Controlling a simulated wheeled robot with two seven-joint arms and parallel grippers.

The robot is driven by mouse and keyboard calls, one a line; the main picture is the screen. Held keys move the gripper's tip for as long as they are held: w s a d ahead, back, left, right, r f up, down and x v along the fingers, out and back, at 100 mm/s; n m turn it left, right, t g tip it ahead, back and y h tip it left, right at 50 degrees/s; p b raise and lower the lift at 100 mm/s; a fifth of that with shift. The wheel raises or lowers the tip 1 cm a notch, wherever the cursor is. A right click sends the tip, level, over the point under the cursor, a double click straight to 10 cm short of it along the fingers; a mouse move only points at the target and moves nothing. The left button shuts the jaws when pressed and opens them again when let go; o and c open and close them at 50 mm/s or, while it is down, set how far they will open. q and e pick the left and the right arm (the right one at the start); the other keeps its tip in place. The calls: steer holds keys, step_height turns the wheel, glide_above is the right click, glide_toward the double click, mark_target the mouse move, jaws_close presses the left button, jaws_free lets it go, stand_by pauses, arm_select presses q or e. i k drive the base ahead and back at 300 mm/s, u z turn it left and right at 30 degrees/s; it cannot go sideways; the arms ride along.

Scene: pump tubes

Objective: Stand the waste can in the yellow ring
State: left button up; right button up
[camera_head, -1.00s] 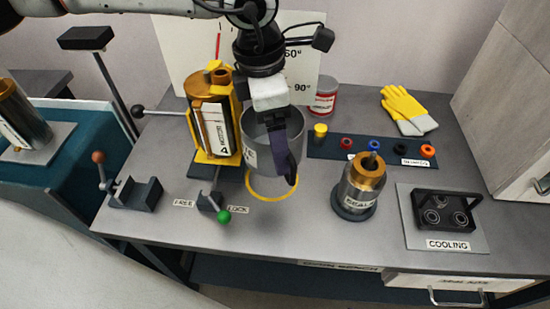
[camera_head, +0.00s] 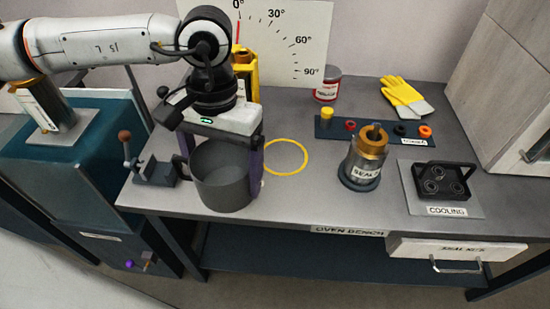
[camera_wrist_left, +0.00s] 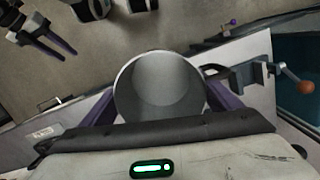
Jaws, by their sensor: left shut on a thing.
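The waste can is an open grey cylinder (camera_head: 222,190) at the front left of the bench. It looks upright; whether its base touches the bench I cannot tell. My left gripper (camera_head: 222,176) is shut on it, with purple fingers on both sides. In the left wrist view, the can (camera_wrist_left: 160,88) sits between the fingers, and its inside looks empty. The yellow ring (camera_head: 285,174) lies bare on the bench, to the right of and behind the can. My right gripper (camera_wrist_left: 52,46) shows only in the left wrist view, at the upper left, fingers apart and empty.
A vise-like bracket with a brown-knobbed lever (camera_head: 155,170) stands just left of the can. The seal canister (camera_head: 361,172) is right of the ring, and the cooling block (camera_head: 442,182) farther right. A yellow pump fixture (camera_head: 246,78) is partly hidden behind my arm.

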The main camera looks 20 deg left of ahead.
mark_target(284, 156)
steer(key=u, duration=2.95)
steer(key=k, duration=1.5)
steer(key=z, duration=1.85)
